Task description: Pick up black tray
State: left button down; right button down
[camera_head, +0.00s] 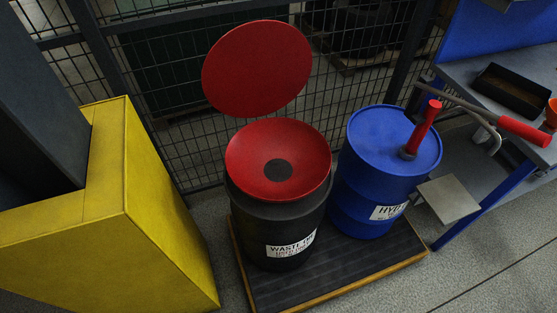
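A black tray (496,98), a shallow open rectangular box, lies on the grey workbench at the upper right of the head view. Its far side is toward the blue back panel. Neither of my grippers shows in this view, so nothing is seen touching the tray.
A black waste oil drum (278,233) with a red funnel (300,160) and raised red lid (257,68) stands beside a blue drum (378,180) with a red-handled pump (424,124). A yellow block (160,215) is left. The workbench (462,74) holds an orange object (552,112).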

aim_at(527, 97)
jog(key=z, duration=1.5)
jog(key=u, duration=1.5)
jog(key=z, duration=1.5)
jog(key=i+l+u, duration=0.15)
jog(key=i+l, duration=0.2)
jog(key=i+l+u, duration=0.15)
jog(key=i+l, duration=0.15)
jog(key=l, duration=0.15)
